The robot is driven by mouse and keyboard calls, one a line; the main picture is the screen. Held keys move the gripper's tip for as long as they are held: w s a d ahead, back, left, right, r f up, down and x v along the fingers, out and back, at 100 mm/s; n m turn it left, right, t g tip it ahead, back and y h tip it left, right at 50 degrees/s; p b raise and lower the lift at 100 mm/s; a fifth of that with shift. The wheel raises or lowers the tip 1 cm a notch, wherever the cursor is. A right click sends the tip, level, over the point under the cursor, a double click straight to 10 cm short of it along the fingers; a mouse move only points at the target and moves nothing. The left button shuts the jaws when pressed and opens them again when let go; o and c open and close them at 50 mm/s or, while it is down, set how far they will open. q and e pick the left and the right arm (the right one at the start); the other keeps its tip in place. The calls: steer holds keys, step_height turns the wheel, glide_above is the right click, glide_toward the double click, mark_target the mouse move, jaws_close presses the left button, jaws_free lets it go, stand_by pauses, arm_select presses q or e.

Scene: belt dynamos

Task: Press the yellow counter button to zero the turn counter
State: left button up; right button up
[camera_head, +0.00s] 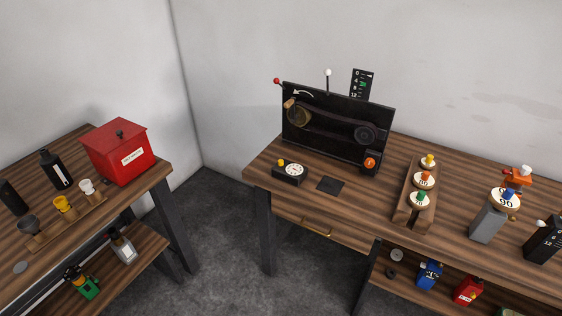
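The turn counter (290,173) is a small black box with a white round dial, on the left part of the right-hand wooden table. The yellow counter button (281,162) sticks up from its top at the left. Behind it stands a black panel (338,122) with a belt around two pulleys, a brass one on the left (299,115) and a dark one on the right (366,132). Neither of my grippers shows in the head view, and nothing touches the counter.
A dark square pad (330,184) lies right of the counter. A wooden block (415,196) with coloured knobs and a grey post (489,222) stand farther right. A second table on the left holds a red box (119,151) and bottles. Grey floor separates the tables.

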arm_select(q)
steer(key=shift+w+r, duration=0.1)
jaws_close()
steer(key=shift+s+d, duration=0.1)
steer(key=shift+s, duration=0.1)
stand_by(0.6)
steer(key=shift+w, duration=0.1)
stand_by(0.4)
